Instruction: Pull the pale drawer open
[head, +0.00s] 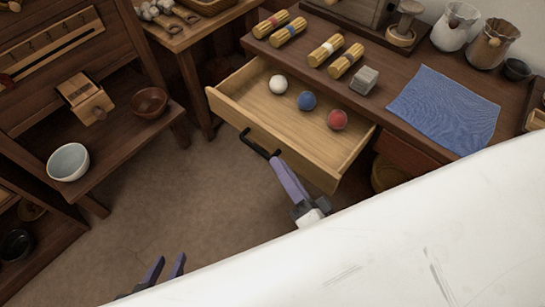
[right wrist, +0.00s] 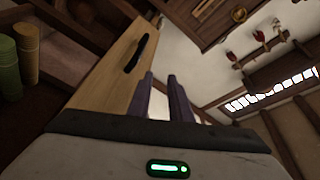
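The pale drawer (head: 238,112) stands well out from the dark wooden table. It holds a white ball (head: 278,85), a blue ball (head: 307,100) and a red ball (head: 337,120). Its black bar handle (head: 258,144) is on the front face; it also shows in the right wrist view (right wrist: 138,53). My right gripper (head: 280,165) is close to the handle's right end. In the right wrist view its purple fingers (right wrist: 164,80) are apart, and the handle lies beyond them, not visibly between them. My left gripper (head: 165,265) is open and empty over the floor at lower left.
The tabletop carries several yellow bundles (head: 345,60), a grey block (head: 364,80) and a blue cloth (head: 445,108). A low shelf at left holds a white bowl (head: 68,162) and a brown bowl (head: 149,102). The floor (head: 170,190) before the drawer is clear.

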